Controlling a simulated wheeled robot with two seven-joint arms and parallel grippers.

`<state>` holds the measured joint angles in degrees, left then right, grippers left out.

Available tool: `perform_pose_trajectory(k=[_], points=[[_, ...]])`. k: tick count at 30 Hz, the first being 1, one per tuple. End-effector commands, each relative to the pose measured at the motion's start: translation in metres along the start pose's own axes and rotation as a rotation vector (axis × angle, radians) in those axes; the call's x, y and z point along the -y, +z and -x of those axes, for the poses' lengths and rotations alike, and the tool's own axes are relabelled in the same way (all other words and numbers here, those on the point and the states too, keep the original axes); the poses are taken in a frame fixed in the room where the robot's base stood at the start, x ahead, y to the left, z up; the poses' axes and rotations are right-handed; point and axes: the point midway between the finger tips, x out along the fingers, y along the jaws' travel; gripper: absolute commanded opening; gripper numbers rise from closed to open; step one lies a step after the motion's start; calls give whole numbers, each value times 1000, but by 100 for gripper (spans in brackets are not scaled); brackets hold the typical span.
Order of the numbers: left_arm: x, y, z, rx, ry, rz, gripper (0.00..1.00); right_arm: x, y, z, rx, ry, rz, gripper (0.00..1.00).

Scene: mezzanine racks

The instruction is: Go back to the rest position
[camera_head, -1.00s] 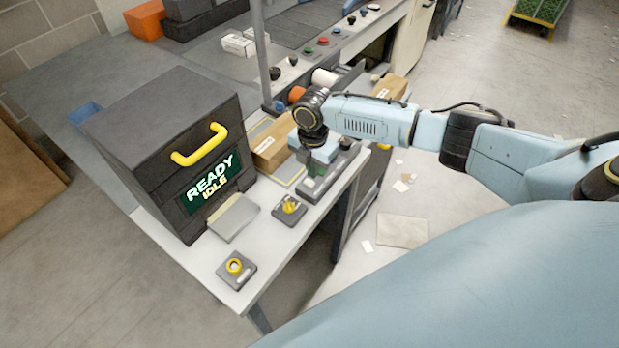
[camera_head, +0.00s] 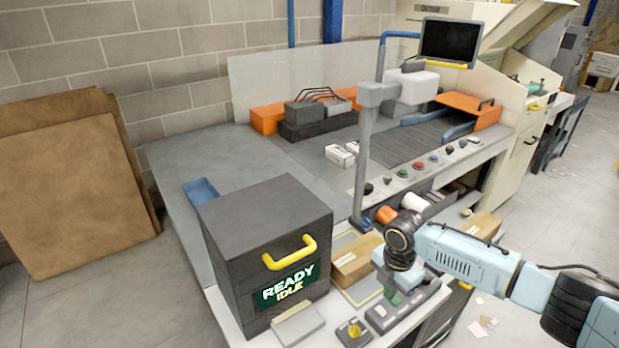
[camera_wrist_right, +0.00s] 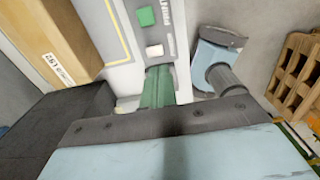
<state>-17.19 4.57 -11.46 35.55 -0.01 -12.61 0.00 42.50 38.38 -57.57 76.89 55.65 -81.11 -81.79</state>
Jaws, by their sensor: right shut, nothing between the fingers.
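My right arm reaches in from the right in the head view. My right gripper (camera_head: 393,297) points down over a grey control block (camera_head: 423,303) on the front bench, beside a cardboard box. In the right wrist view the shut, empty fingers (camera_wrist_right: 158,80) show as a green piece close to a panel with a green button (camera_wrist_right: 145,16) and a white button (camera_wrist_right: 154,50). Whether the fingers touch the panel I cannot tell. My left gripper is not in view.
A dark box machine (camera_head: 265,240) with a yellow handle and a screen reading "READY IDLE" stands left of my gripper. A cardboard box (camera_head: 358,262) lies close behind it. A grey post (camera_head: 362,165) rises nearby. Floor (camera_head: 545,215) to the right is open.

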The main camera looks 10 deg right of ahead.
Motion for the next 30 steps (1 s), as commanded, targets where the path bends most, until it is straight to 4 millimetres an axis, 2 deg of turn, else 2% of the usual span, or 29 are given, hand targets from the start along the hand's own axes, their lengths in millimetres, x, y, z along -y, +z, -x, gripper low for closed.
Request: perform_pose_trajectory(k=[2, 4, 8, 9, 12, 16, 18, 21, 24, 30], points=[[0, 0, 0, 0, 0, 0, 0, 1, -9, -4, -8, 1, -3, 0], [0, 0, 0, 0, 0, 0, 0, 4, -29, -11, -23, 7, -17, 0], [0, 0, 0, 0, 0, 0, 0, 17, -90, -26, -77, 39, -95, 0], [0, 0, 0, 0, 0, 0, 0, 23, -111, -30, -99, 53, -138, 0], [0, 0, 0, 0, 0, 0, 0, 38, -156, -30, -152, 95, -275, 0], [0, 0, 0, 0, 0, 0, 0, 61, -196, -22, -219, 145, -509, 0], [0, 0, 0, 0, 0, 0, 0, 75, -208, -15, -248, 169, -658, 0], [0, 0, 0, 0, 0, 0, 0, 98, -213, -4, -277, 196, -890, 0], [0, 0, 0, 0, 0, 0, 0, 120, -209, 6, -283, 219, -1094, 0], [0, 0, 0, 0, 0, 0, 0, 157, -194, 20, -265, 249, -1393, 0]])
